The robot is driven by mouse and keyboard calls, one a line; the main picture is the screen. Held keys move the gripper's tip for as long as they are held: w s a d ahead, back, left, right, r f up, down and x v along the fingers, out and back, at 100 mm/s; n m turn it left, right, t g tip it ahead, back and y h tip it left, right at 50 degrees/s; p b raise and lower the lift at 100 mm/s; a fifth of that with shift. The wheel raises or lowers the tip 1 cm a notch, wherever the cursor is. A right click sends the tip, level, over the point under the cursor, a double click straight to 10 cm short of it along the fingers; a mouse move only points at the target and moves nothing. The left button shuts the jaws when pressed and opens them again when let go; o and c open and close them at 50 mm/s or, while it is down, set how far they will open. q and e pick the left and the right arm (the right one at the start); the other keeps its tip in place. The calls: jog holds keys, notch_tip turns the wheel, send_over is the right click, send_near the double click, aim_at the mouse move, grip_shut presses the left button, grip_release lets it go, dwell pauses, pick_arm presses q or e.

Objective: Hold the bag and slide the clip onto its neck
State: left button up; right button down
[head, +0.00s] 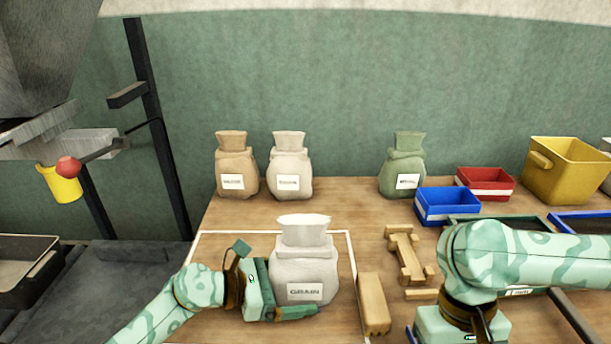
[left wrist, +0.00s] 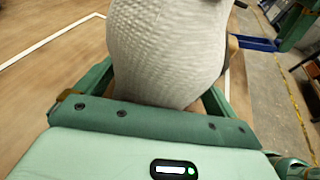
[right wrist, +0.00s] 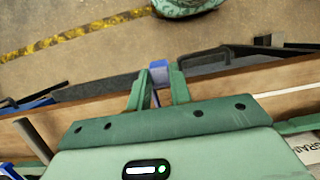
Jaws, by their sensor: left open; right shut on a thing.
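The pale grey bag labelled GRAIN (head: 304,275) stands upright on the wooden table, its crumpled neck (head: 303,232) pointing up. My left gripper (head: 285,285) is low at the bag's left side, open, with one finger across the front near the base. In the left wrist view the bag (left wrist: 165,50) stands between the spread fingers (left wrist: 160,85); contact cannot be told. My right gripper (right wrist: 158,85) is shut on a small blue piece, seemingly the clip (right wrist: 158,70). In the head view its fingertips and the clip are hidden or out of frame.
Wooden blocks (head: 374,303) and a wooden stand (head: 405,255) lie right of the bag. Tan (head: 236,165), white (head: 290,165) and green (head: 404,170) bags stand behind. Blue (head: 447,205), red (head: 486,183) and yellow (head: 567,170) bins are at the back right.

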pick_arm(q)
jog(key=shift+d+f, duration=0.15)
jog(key=shift+d, duration=0.2)
pick_arm(e)
jog(key=shift+f, duration=0.1)
pick_arm(q)
jog(key=c, duration=0.6)
